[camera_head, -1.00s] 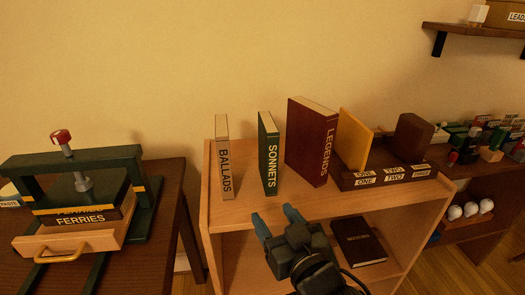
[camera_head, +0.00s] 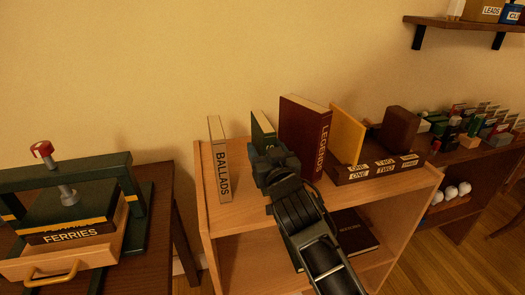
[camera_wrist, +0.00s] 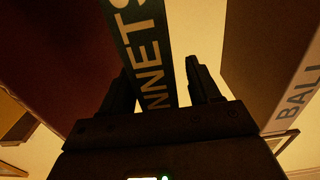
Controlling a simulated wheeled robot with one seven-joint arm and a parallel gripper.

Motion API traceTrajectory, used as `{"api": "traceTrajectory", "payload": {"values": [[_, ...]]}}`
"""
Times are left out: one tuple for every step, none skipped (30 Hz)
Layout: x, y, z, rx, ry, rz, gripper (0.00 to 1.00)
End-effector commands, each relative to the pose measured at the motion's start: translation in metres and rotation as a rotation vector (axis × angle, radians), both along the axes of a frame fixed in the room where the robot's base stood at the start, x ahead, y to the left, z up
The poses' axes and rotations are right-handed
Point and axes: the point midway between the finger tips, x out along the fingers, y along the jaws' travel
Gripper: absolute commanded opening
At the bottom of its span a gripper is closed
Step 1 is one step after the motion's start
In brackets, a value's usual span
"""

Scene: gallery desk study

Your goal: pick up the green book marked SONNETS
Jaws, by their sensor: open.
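The green SONNETS book (camera_head: 262,129) stands upright on the top of the wooden shelf unit (camera_head: 213,223). In the head view my gripper (camera_head: 268,150) hides most of it, leaving its top and upper spine showing. In the wrist view the lettered spine of the SONNETS book (camera_wrist: 143,45) runs down between the two fingers of my gripper (camera_wrist: 160,85). The fingers are open, one on each side of the spine. I cannot tell whether either finger touches the book.
The BALLADS book (camera_head: 221,170) stands left of SONNETS, and the thick LEGENDS book (camera_head: 306,135) stands close on its right. A labelled dark rack (camera_head: 372,171) with a yellow book (camera_head: 346,133) is farther right. A green press (camera_head: 75,200) stands on the left table.

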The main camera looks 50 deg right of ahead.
Motion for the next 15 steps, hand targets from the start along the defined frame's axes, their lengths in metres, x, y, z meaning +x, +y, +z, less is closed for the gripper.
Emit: {"api": "traceTrajectory", "payload": {"values": [[0.0048,-0.0038,0.0012,-0.001,-0.001,-0.001,0.62],[0.0066,-0.0048,0.0007,-0.001,-0.001,-0.001,0.62],[0.0085,-0.0059,0.0001,0.000,0.000,0.000,0.62],[0.0094,-0.0063,-0.0001,0.000,0.000,0.000,0.62],[0.0100,-0.0066,-0.0002,0.000,0.000,0.000,0.62],[0.0103,-0.0067,-0.0003,0.000,0.000,0.001,0.62],[0.0103,-0.0066,-0.0004,0.000,0.000,0.001,0.62],[0.0102,-0.0065,-0.0004,0.000,0.000,0.001,0.62],[0.0101,-0.0065,-0.0004,0.000,0.000,0.001,0.62],[0.0100,-0.0064,-0.0004,0.000,0.000,0.001,0.62],[0.0100,-0.0064,-0.0004,0.000,0.000,0.001,0.62],[0.0100,-0.0064,-0.0004,0.000,0.000,0.001,0.58],[0.0099,-0.0064,-0.0004,0.000,0.000,0.001,0.55],[0.0099,-0.0064,-0.0004,0.000,0.000,0.001,0.52],[0.0099,-0.0064,-0.0004,0.000,0.000,0.001,0.48]]}}
